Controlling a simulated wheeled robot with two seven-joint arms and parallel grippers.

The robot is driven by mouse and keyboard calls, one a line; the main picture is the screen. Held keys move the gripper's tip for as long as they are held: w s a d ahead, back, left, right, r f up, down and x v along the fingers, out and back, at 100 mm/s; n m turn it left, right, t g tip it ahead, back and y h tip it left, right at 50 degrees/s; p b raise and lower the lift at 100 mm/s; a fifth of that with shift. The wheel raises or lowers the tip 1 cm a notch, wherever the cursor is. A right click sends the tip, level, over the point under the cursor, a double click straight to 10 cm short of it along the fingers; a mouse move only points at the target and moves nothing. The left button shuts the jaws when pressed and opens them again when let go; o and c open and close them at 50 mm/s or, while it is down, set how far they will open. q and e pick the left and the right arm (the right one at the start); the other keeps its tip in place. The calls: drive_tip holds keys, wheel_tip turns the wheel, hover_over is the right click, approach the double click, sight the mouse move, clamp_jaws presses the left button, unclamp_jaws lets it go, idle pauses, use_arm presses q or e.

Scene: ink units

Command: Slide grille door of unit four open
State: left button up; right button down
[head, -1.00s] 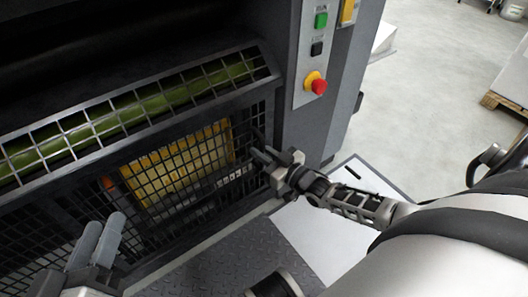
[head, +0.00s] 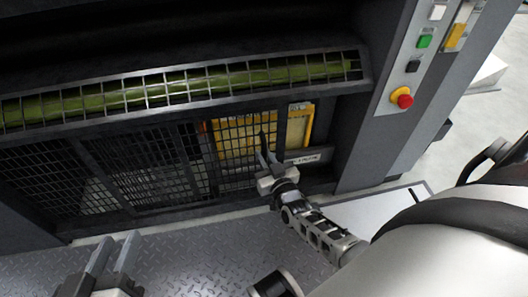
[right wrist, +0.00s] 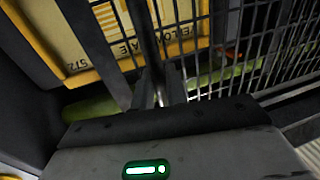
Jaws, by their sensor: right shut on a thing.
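The dark grille door (head: 228,143) stands in the lower front of the dark grey unit. Right of its edge, an open gap shows the yellow part (head: 299,125) without mesh over it. My right gripper (head: 267,162) is shut on the door's dark upright handle bar (head: 263,141), near the door's right edge. In the right wrist view the bar (right wrist: 146,38) runs down between the fingers (right wrist: 160,88), with mesh to its right and yellow lettered panel (right wrist: 48,42) to its left. My left gripper (head: 115,256) is open and empty, low at the left, away from the door.
A green roller (head: 190,88) lies behind a fixed mesh guard above the door. A red stop button (head: 402,98) sits on the control panel to the right. Chequered metal floor plate (head: 190,250) lies in front of the unit. More dark mesh fills the left.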

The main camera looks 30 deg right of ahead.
drive_tip(key=shift+a, duration=0.25)
drive_tip(key=c, duration=1.5)
unclamp_jaws()
